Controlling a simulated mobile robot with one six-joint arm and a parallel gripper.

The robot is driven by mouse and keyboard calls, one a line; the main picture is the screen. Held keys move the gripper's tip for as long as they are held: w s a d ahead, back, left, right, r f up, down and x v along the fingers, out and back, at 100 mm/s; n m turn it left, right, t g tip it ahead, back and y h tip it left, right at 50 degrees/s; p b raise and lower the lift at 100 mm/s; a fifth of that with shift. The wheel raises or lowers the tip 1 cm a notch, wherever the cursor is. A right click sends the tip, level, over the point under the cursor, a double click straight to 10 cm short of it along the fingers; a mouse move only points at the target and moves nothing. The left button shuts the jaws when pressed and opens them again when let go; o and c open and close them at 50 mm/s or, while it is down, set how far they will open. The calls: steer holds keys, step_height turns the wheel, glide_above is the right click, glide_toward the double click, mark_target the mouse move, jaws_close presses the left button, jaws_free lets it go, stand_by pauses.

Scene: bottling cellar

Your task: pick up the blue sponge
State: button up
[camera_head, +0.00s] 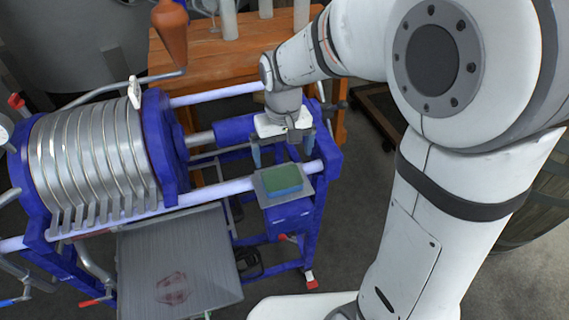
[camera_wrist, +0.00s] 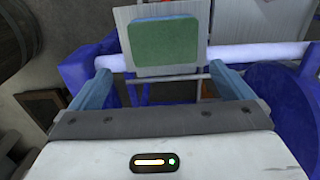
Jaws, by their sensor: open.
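The blue sponge (camera_head: 283,180) has a green top face and lies flat on a small grey metal plate (camera_head: 262,196) on the blue machine frame. In the wrist view the sponge (camera_wrist: 165,47) shows at the top centre, its green face toward the camera and a blue edge along its top. My gripper (camera_head: 282,160) is just behind the sponge in the head view, fingers pointing down. In the wrist view its two fingers (camera_wrist: 160,72) are spread apart with nothing between them, and the sponge is beyond their tips. No contact with the sponge shows.
A filter press with round metal plates (camera_head: 90,160) fills the left. A white rail (camera_wrist: 265,55) runs beside the sponge's plate. A grey tray (camera_head: 180,260) is at the front. A wooden table (camera_head: 225,50) with bottles stands behind. Open floor (camera_head: 345,215) lies to the right.

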mark_target(282, 176)
steer(key=f, duration=0.5)
steer(key=f+p, duration=0.1)
steer(key=f, duration=0.2)
steer(key=shift+s+a, duration=0.15)
steer(key=shift+s, duration=0.25)
steer(key=shift+r, duration=0.1)
steer(key=shift+c, duration=0.2)
steer(key=c, duration=0.8)
steer(key=shift+r, duration=0.1)
step_height(282, 176, up, 10)
steer(key=shift+f+b, duration=0.1)
steer(key=shift+b, duration=0.25)
